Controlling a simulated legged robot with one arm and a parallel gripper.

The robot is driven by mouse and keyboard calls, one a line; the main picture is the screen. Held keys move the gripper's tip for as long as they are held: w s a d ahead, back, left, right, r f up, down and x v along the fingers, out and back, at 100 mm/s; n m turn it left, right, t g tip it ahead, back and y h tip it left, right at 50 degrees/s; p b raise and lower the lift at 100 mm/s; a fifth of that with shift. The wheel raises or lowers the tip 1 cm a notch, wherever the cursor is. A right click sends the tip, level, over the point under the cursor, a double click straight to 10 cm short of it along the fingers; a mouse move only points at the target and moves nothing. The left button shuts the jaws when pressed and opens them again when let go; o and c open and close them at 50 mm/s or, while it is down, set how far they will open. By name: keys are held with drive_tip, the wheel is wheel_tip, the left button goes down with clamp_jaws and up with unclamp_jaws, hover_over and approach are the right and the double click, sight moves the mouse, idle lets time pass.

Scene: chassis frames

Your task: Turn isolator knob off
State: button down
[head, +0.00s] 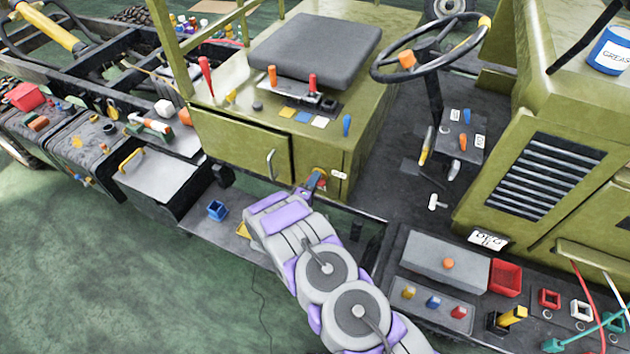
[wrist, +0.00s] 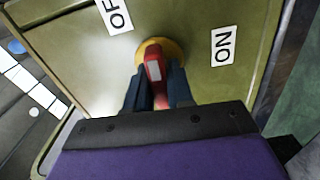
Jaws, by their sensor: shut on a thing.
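The isolator knob is a red handle (wrist: 153,70) with a pale mark, on a round yellow base (wrist: 174,51). It sits on the olive panel (wrist: 195,22). In the wrist view an OFF label (wrist: 115,15), partly cut off, is at its upper left and an ON label (wrist: 223,46) is at its right. The handle lies nearly upright in that view, between the two labels. My gripper (wrist: 158,85) is shut on the red handle, with one dark finger on each side. In the head view my gripper (head: 315,182) reaches the lower front of the seat box and largely hides the knob.
A door handle (head: 271,164) is left of the knob. The steering wheel (head: 430,48) and a lever console (head: 463,138) are to the right.

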drive_tip(key=shift+s+a+f+n, duration=0.1)
drive_tip(key=shift+a+f+n, duration=0.1)
drive_tip(key=shift+n, duration=0.3)
drive_tip(key=c, duration=1.4)
unclamp_jaws()
drive_tip(key=o, duration=0.3)
drive_tip(key=shift+a, duration=0.2)
drive_tip(key=shift+d, duration=0.1)
drive_tip(key=shift+s, duration=0.15)
drive_tip(key=p+v, duration=0.1)
drive_tip(key=v, duration=1.6)
